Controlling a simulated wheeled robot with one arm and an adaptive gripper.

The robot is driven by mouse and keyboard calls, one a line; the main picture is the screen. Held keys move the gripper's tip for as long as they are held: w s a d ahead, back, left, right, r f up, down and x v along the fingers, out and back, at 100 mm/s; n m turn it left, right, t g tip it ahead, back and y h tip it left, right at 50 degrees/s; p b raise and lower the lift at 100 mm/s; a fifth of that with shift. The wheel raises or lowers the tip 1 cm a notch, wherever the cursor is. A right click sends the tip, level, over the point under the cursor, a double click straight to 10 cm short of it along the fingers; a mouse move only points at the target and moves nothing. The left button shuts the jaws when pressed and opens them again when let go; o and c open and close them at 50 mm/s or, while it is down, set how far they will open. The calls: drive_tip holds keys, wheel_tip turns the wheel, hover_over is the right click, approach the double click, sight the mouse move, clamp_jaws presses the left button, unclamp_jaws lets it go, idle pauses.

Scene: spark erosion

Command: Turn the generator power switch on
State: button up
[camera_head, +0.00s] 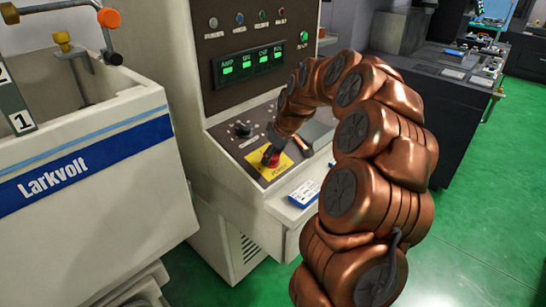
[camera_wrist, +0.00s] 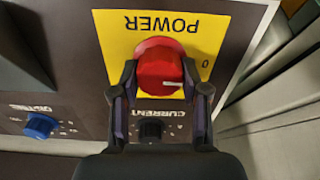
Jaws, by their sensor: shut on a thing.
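The generator power switch is a round red knob (camera_wrist: 160,68) on a yellow plate (camera_wrist: 115,50) marked POWER, which appears upside down in the wrist view. A white mark on the knob's face points toward the right side of that view, and a 0 is printed on the plate near there. In the head view the red knob (camera_head: 271,158) shows at the lower part of the sloped console. My gripper (camera_wrist: 160,84) is shut on the red knob, one finger on each side. The knob's lower side is partly hidden between the fingers.
A black CURRENT knob (camera_wrist: 151,130) and a blue knob (camera_wrist: 40,126) sit close to the gripper on the panel. The generator's display (camera_head: 250,62) has green lit bars. A white Larkvolt tank (camera_head: 90,160) stands at the left. Green floor is open at the right.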

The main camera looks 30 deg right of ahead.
drive_tip(key=shift+f+m+b, duration=0.35)
drive_tip(key=shift+m+b, duration=0.25)
drive_tip(key=shift+b, duration=0.25)
drive_tip(key=m+b, duration=0.2)
drive_tip(key=shift+d+m+b, duration=0.1)
drive_tip(key=shift+m+b, duration=0.3)
drive_tip(key=m+b, duration=0.3)
drive_tip(key=m, duration=0.1)
drive_tip(key=shift+r+m+h, duration=0.15)
drive_tip(key=shift+m+h, duration=0.15)
drive_tip(key=m+b, duration=0.1)
drive_tip(key=m, duration=0.3)
drive_tip(key=shift+r, duration=0.1)
drive_tip(key=shift+m+b, duration=0.3)
drive_tip(key=shift+m, duration=2)
drive_tip(key=o, duration=1.1)
drive_tip(key=shift+o, duration=0.2)
